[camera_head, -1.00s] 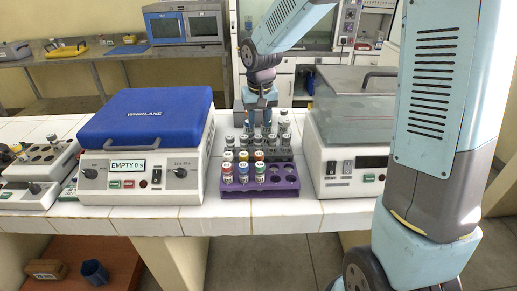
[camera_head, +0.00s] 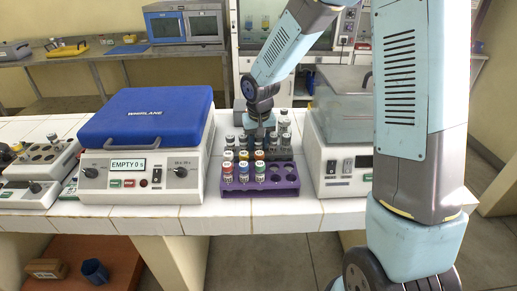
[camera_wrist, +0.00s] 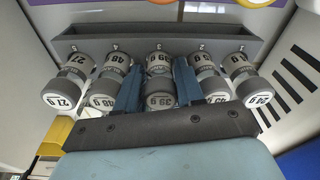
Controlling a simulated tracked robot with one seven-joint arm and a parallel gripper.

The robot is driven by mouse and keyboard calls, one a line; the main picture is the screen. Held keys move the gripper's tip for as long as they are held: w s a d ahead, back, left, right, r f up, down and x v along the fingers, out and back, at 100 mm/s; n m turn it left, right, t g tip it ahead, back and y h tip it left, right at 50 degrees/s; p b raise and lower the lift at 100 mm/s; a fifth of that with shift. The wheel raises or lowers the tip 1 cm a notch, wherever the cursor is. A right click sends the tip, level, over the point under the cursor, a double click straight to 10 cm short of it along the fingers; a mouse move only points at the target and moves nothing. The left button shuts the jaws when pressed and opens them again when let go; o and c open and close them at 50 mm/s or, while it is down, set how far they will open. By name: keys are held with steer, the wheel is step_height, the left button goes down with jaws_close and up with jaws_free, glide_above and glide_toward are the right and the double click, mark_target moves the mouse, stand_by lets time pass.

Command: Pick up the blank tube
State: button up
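The purple rack holds several colour-capped tubes (camera_head: 244,172) at its left and has empty holes at its right. A blue-lidded centrifuge (camera_head: 146,118) stands left of the racks. A clear-lidded instrument (camera_head: 343,112) stands close on the right.

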steer(key=c, duration=0.7)
